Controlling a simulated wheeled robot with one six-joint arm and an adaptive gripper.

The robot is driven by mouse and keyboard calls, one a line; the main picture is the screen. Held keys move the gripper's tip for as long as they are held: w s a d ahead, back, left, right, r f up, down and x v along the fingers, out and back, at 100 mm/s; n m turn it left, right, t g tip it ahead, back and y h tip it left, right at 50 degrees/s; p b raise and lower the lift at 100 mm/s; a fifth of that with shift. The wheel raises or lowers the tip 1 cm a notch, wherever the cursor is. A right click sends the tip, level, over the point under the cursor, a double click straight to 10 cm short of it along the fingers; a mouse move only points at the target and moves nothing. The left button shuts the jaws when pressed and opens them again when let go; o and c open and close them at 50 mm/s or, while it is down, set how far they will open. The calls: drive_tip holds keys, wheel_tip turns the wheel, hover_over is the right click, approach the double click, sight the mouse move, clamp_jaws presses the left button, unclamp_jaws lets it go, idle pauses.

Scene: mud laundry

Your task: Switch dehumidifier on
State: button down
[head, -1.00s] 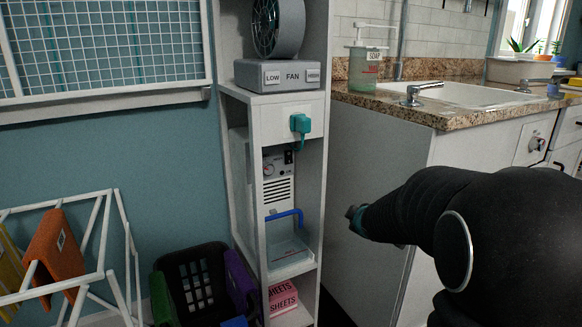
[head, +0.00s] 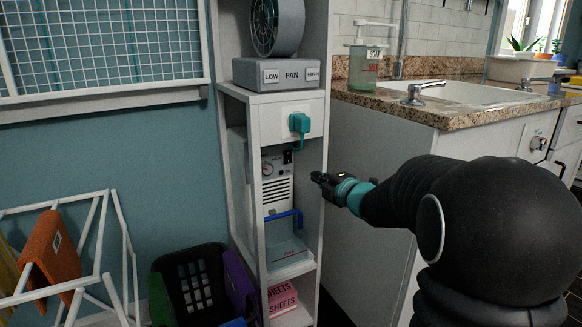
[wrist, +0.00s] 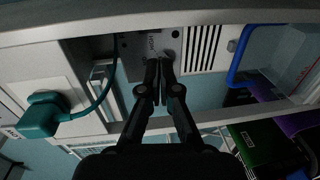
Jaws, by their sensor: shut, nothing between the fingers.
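The dehumidifier (head: 279,190) is a white unit with a round dial, a dark switch (head: 287,157) near its top right and a slotted vent, inside the narrow shelf. In the wrist view its panel (wrist: 134,48) and vent (wrist: 203,47) lie ahead, turned sideways. My gripper (head: 318,178) is right of the shelf opening in the head view, its fingers pointing left towards the unit. In the wrist view my gripper (wrist: 159,65) is shut and empty, its fingertips over the panel beside the vent. They hide part of the panel, and contact cannot be told.
A teal plug (head: 300,123) and cord sit above the dehumidifier. A blue hose (head: 285,216) is below its vent. The shelf's front frame borders the opening closely. A fan (head: 277,72) stands above; a basket (head: 195,285) and drying rack are left.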

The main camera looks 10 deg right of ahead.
sight(289, 164)
drive_tip(key=x, duration=1.4)
drive_tip(key=shift+a, duration=0.15)
